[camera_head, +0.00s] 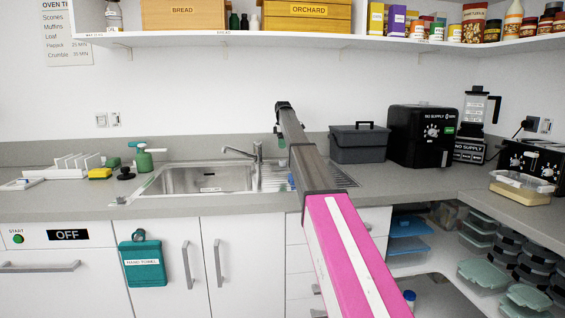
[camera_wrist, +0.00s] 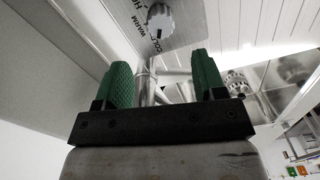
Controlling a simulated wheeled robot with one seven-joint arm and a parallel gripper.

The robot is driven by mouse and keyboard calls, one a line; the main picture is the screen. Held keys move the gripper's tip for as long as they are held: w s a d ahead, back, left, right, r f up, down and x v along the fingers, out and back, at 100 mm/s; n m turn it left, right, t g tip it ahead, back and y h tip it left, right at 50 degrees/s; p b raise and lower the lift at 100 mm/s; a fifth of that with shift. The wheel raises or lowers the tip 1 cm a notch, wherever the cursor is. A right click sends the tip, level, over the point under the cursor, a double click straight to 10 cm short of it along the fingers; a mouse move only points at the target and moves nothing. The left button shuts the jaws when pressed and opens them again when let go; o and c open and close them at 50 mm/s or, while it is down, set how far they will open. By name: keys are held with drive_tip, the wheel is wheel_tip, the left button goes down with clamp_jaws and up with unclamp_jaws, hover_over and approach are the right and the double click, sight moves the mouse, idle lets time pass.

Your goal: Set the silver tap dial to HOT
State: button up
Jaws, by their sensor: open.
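The silver tap dial (camera_wrist: 160,21) is at the top of the wrist view, on a pale plate (camera_wrist: 191,27) with WARM, COLD and a partly cut-off word starting with H. A dark mark on the dial's lower part points toward the COLD lettering. My gripper (camera_wrist: 162,68) has two green fingers, spread apart with nothing held between them. The dial lies beyond the fingertips, apart from them. In the head view my arm reaches over the counter and my gripper end (camera_head: 283,106) is near the wall, right of the tap (camera_head: 257,152). The dial is not discernible there.
The sink (camera_head: 165,182) and its drainer lie below the tap. A grey lidded box (camera_head: 358,148) and a black appliance (camera_head: 424,136) stand to the right. A green spray bottle (camera_head: 144,157) and a yellow sponge (camera_head: 100,173) are left. A shelf (camera_head: 215,40) runs above.

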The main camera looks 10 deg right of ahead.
sight(283, 161)
wheel_tip(283, 161, down, 10)
drive_tip(key=shift+r, duration=0.15)
idle(0.3)
drive_tip(key=c, duration=0.9)
